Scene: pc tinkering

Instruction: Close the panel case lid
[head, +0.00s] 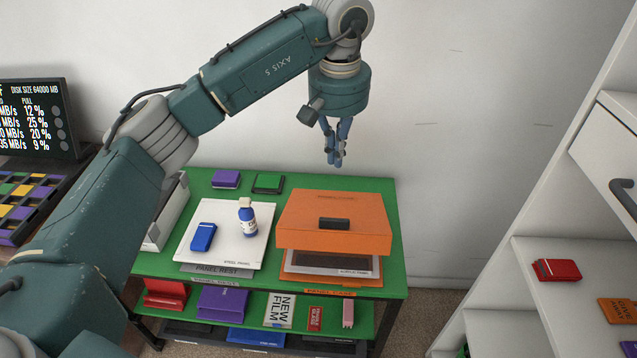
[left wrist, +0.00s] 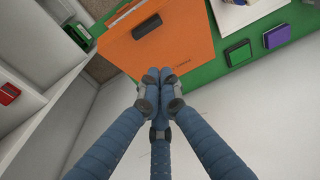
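The panel case is orange and stands on the right of the green table. Its lid (head: 330,215), with a dark handle (head: 334,224), is partly open, its front edge raised above the base (head: 330,280). A panel labelled acrylic panel (head: 335,264) shows in the gap. The lid also shows in the left wrist view (left wrist: 185,45). My left gripper (head: 336,162) is above and behind the lid, apart from it in the head view. Its fingertips are together and empty in the left wrist view (left wrist: 159,74). My right gripper is not in view.
A white steel panel (head: 220,255) left of the case carries a blue bottle (head: 247,217) and a blue box (head: 203,237). A purple box (head: 226,179) and a green box (head: 268,183) lie behind. White shelves (head: 560,250) stand at the right.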

